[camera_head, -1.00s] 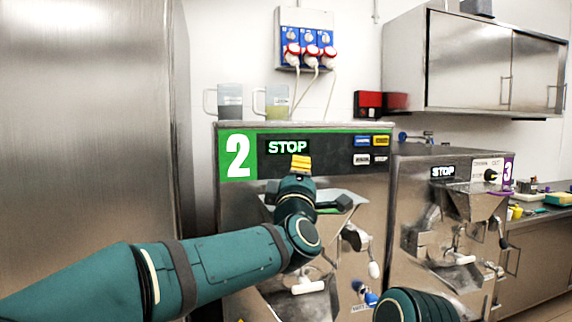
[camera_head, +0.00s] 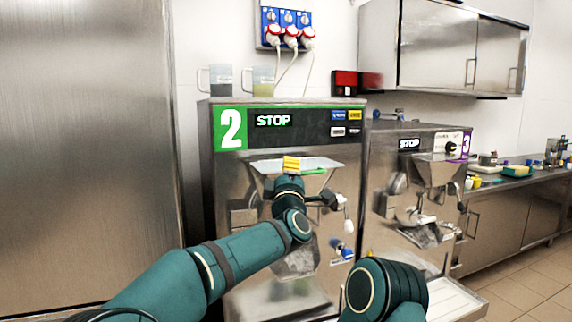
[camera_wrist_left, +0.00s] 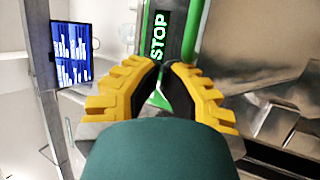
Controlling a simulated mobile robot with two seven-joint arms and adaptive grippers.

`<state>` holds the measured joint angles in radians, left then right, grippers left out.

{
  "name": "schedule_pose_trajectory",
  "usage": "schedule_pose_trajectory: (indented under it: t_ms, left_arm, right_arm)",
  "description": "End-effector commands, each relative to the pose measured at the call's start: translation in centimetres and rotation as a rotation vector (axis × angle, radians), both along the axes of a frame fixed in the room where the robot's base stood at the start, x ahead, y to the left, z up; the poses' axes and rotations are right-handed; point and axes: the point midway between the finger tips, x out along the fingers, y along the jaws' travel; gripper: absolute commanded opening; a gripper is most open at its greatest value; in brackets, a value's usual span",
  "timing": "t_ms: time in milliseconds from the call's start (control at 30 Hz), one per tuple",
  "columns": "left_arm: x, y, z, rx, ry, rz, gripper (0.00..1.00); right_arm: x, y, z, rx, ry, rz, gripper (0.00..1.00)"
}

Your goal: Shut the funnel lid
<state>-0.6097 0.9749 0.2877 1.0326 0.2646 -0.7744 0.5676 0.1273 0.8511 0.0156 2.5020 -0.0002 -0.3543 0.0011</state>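Machine 2 (camera_head: 231,165) is a steel freezer with a green number panel and a lit STOP display. Its funnel lid (camera_head: 328,163) is a pale plate with a green edge or handle (camera_head: 314,171) at the right, over the front funnel. I cannot tell whether it is fully seated. My left gripper (camera_head: 291,160) is in front of the lid with its yellow fingers close together, hiding part of it. In the left wrist view the fingers (camera_wrist_left: 164,67) nearly meet, with nothing seen held between them. My right gripper is out of view; only its arm shows.
Machine 3 (camera_head: 377,160) stands close at the right, with its own funnel (camera_head: 440,172). A tall steel cabinet (camera_head: 85,150) is at the left. A counter (camera_head: 525,176) with small items runs along the right.

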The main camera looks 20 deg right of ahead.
Motion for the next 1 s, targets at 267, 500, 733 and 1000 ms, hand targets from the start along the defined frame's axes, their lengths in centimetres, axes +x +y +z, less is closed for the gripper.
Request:
schedule_pose_trajectory:
  t_ms: [267,500,733,1000]
  left_arm:
    - [0.4,-1.0,-1.3,0.004,0.002,-0.003,0.00]
    - [0.4,-1.1,-1.4,0.002,0.002,-0.002,0.00]
    - [0.4,-1.1,-1.4,0.002,0.002,-0.002,0.00]
    - [0.6,-0.9,-2.3,0.002,0.002,-0.001,0.00]
  right_arm:
    - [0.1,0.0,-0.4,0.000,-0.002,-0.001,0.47]
    - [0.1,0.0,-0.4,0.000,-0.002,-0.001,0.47]
    - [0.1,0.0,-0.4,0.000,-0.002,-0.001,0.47]
    - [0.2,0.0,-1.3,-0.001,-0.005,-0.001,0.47]
